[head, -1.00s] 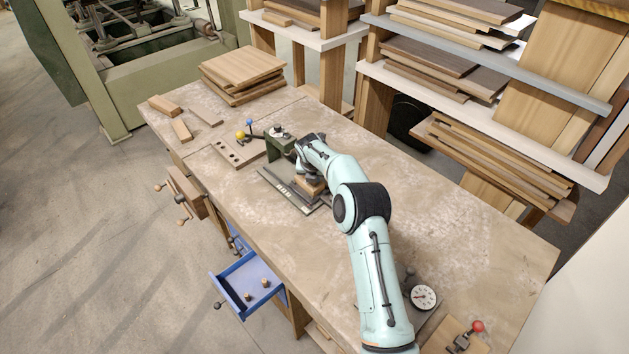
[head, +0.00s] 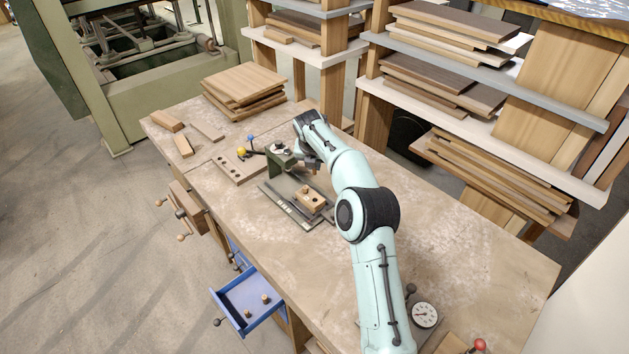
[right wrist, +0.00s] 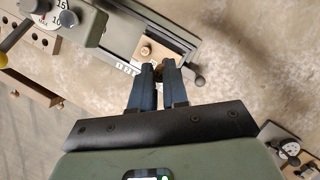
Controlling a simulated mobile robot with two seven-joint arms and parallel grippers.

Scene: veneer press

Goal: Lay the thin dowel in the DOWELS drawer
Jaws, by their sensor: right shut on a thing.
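My right gripper (head: 311,166) is raised just behind the wooden block (head: 311,199) on the bench. In the right wrist view, the right gripper (right wrist: 166,68) is shut on a small brown piece (right wrist: 168,61), probably the thin dowel. Most of that piece is hidden by the fingers. The block (right wrist: 151,46) lies in the dark fixture and shows a round peg in it. A blue drawer (head: 223,304) stands open below the bench's front edge, with two short wooden pegs (head: 265,298) inside. No label on it is readable. My left gripper is not in view.
A green gauge stand (head: 279,157), a board with holes (head: 238,165) and stacked panels (head: 243,85) are towards the back left. A vise (head: 186,205) juts from the front edge. A dial gauge (head: 424,315) lies near right. The bench between is mostly clear.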

